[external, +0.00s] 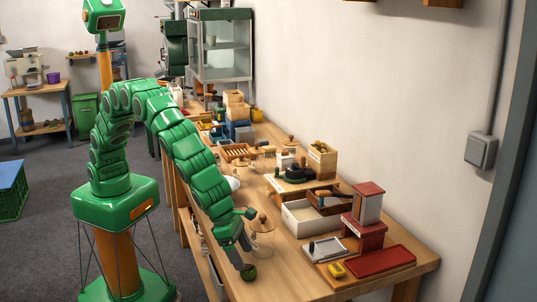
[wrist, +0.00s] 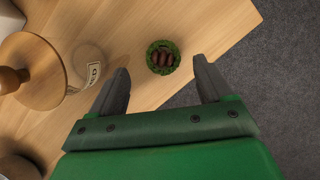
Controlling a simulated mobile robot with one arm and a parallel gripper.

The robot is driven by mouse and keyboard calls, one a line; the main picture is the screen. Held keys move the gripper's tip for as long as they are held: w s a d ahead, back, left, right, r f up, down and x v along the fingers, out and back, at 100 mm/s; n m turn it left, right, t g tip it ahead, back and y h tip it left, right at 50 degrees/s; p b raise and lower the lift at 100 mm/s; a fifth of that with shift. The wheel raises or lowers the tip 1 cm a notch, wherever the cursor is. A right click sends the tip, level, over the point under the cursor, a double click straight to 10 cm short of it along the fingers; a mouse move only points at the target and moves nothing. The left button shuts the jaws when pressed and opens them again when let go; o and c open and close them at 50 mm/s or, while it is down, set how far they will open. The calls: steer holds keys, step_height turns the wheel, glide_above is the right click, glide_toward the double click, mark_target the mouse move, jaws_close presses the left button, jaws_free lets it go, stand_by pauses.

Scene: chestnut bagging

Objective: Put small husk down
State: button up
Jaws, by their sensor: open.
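The small husk (wrist: 153,49) is a round, green, spiky shell with several brown chestnuts inside. In the wrist view it appears over the wooden tabletop (wrist: 200,22), a little in from the edge. It also shows in the external view as a dark green ball (external: 249,272) just under my gripper (external: 246,244). In the wrist view the fingers of my gripper (wrist: 161,76) are spread wide, with the husk beyond and between their tips. Neither finger visibly touches it. The husk's underside is hidden.
A clear round container (wrist: 87,66) with a label and a round wooden piece (wrist: 45,75) stand left of the husk. In the external view, a red tray (external: 382,262) and a white box (external: 302,222) lie to the right.

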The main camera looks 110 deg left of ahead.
mark_target(246, 265)
steer(key=shift+s+d+x, duration=0.1)
steer(key=shift+x, duration=1.1)
steer(key=shift+s+d+x, duration=0.1)
steer(key=shift+x, duration=1.15)
steer(key=c, duration=1.2)
